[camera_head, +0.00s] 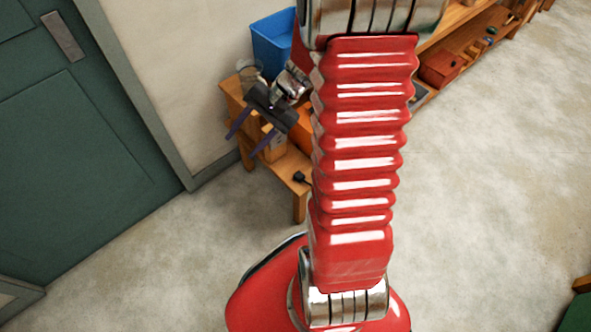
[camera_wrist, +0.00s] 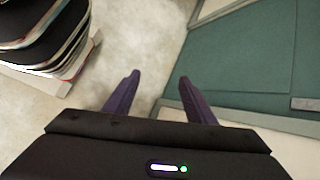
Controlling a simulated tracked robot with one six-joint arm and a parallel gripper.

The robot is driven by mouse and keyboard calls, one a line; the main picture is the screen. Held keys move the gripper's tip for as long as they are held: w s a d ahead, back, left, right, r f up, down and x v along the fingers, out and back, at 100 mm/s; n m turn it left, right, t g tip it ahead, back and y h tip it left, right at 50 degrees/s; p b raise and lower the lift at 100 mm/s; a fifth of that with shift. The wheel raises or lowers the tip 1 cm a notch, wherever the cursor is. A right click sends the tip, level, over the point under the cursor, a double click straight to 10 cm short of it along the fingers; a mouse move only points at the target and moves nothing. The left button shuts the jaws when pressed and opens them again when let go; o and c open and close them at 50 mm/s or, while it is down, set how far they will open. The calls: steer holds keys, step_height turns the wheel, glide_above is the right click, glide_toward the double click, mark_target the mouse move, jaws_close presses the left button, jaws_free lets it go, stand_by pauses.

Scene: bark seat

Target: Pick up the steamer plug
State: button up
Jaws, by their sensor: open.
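A small black object (camera_head: 301,177), which looks like the steamer plug, lies near the front corner of the low wooden bench (camera_head: 300,205) in the head view. My arm partly covers the area beside it. My gripper (camera_head: 246,138) is up and to the left of it, with two purple fingers apart and nothing between them. In the wrist view my gripper (camera_wrist: 159,76) is open over bare floor. The plug does not show in that view.
A blue bin (camera_head: 272,42) and a clear round container (camera_head: 250,75) stand at the back of the bench. A wooden shelf with a red box (camera_head: 440,68) is at the right. A green door (camera_head: 85,140) is at the left.

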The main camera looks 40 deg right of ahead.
steer(key=d+f+m+t, duration=0.7)
steer(key=d+f+m, duration=0.4)
steer(key=d+f, duration=0.6)
steer(key=s+d+f+m+t+h, duration=0.1)
steer(key=s+d+f+m, duration=0.15)
steer(key=f, duration=0.45)
steer(key=s+d+f+m+t+h, duration=0.1)
steer(key=f+m+t+h, duration=0.1)
steer(key=f+m, duration=0.3)
steer(key=m+h, duration=0.4)
glide_toward(302, 179)
steer(key=s, duration=0.2)
steer(key=shift+s+d+r, duration=0.25)
steer(key=shift+s+d, duration=0.1)
steer(key=shift+s, duration=0.05)
steer(key=shift+w, duration=0.1)
steer(key=x, duration=0.7)
steer(key=shift+w+a, duration=0.15)
steer(key=shift+w+f, duration=0.15)
steer(key=shift+w, duration=0.4)
